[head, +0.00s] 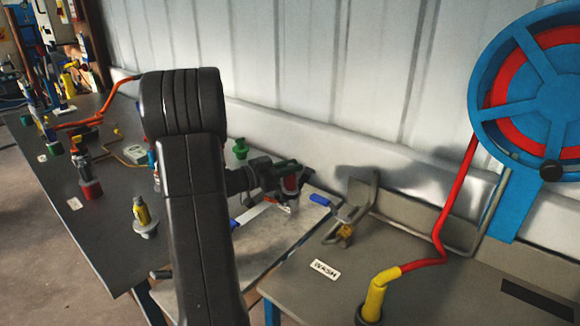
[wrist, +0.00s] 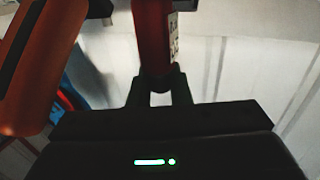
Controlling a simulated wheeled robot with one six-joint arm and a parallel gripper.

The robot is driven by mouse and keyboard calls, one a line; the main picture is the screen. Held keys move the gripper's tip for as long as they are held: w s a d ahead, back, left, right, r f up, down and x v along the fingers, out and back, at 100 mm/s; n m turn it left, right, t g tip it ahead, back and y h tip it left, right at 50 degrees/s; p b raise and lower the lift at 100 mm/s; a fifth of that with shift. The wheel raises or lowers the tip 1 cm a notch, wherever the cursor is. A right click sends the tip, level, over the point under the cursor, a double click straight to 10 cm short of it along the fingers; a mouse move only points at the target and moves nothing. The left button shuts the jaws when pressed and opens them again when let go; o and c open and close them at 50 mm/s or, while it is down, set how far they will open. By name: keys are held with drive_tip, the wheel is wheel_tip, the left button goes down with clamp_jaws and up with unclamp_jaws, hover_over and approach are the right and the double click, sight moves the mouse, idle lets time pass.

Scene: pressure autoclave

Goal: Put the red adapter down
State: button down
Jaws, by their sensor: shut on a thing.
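My gripper (head: 287,186) is shut on the red adapter (head: 292,182), above the light worktop section in the middle of the head view. In the wrist view the adapter (wrist: 153,40) is a dark red cylinder with a white printed label on its right side. My fingers (wrist: 160,90) close around its lower end. My arm hides part of the bench behind it in the head view. I cannot tell whether the adapter touches anything below it.
A light worktop (head: 262,268) with blue-handled parts (head: 320,199) lies below the gripper. A dark bench (head: 100,235) at left carries a yellow bottle-like item (head: 142,211) and several tools. A grey table (head: 310,290) marked WASH holds a yellow-red pipe (head: 376,295). A blue wheel (head: 545,80) stands right.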

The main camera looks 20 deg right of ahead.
drive_tip(key=c, duration=1.3)
unclamp_jaws()
drive_tip(key=shift+c, duration=0.2)
drive_tip(key=shift+r, duration=0.25)
drive_tip(key=s+a, duration=0.1)
drive_tip(key=a, duration=1.1)
drive_tip(key=shift+s, duration=0.4)
drive_tip(key=shift+d, duration=0.15)
drive_tip(key=d, duration=0.4)
drive_tip(key=w+d, duration=0.1)
drive_tip(key=d, duration=0.3)
drive_tip(key=d+f, duration=0.1)
drive_tip(key=d, duration=0.3)
drive_tip(key=shift+w, duration=0.35)
drive_tip(key=shift+a+r, duration=0.15)
drive_tip(key=shift+r, duration=1.65)
